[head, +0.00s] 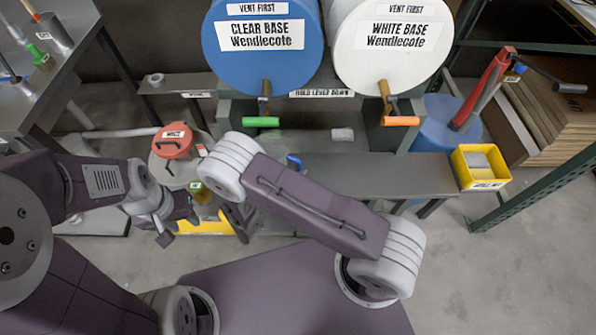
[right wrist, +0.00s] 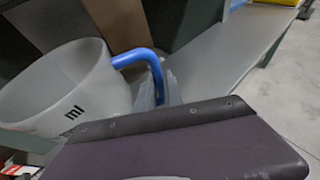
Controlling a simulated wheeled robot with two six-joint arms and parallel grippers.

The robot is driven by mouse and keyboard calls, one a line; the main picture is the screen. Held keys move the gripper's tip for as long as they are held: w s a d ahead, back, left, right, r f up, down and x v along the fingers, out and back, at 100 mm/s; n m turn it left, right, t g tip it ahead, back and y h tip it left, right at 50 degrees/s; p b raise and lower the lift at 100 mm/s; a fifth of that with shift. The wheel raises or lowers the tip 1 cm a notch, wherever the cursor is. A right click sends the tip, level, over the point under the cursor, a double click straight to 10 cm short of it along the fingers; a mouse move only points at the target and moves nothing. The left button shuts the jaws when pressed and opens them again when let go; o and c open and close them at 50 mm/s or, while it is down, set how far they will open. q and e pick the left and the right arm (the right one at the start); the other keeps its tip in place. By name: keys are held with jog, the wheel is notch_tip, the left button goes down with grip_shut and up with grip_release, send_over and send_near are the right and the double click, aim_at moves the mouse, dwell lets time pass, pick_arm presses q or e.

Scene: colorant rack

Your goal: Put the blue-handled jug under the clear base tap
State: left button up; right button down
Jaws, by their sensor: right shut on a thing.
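The blue-handled jug (right wrist: 65,88) is a translucent pot with "ml" on its side, at the left of the right wrist view. In the head view only its blue handle (head: 294,160) shows clearly, below and a little right of the clear base tap (head: 263,108), which has a green lever. My right gripper (right wrist: 165,90) is shut on the blue handle; in the head view my right arm hides it. I cannot tell whether the jug touches the shelf. My left gripper (head: 178,226) looks open and empty, low at the left.
The blue clear base drum (head: 262,65) and the white base drum (head: 385,62) with its orange-levered tap (head: 386,105) stand above the grey shelf (head: 370,175). A red-lidded can (head: 174,140) stands at the left. A yellow bin (head: 480,167) sits at the shelf's right end.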

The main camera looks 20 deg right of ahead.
jog(key=c, duration=1.5)
grip_release()
jog(key=shift+o, duration=0.2)
jog(key=shift+a+r, duration=0.15)
jog(key=shift+r, duration=0.05)
jog(key=p+v, duration=0.2)
jog(key=v, duration=1)
jog(key=s+d+r+m+g+y, duration=0.2)
jog(key=d+r+m+g+y, duration=0.1)
jog(key=m, duration=1)
jog(key=s+d+r+m+g+y, duration=0.3)
jog(key=d+r+m+y, duration=0.3)
jog(key=d+m, duration=0.3)
jog(key=m+g+y, duration=0.1)
jog(key=m, duration=0.3)
jog(key=shift+s+d+y, duration=0.2)
jog(key=shift+d+y, duration=0.1)
jog(key=shift+y, duration=0.1)
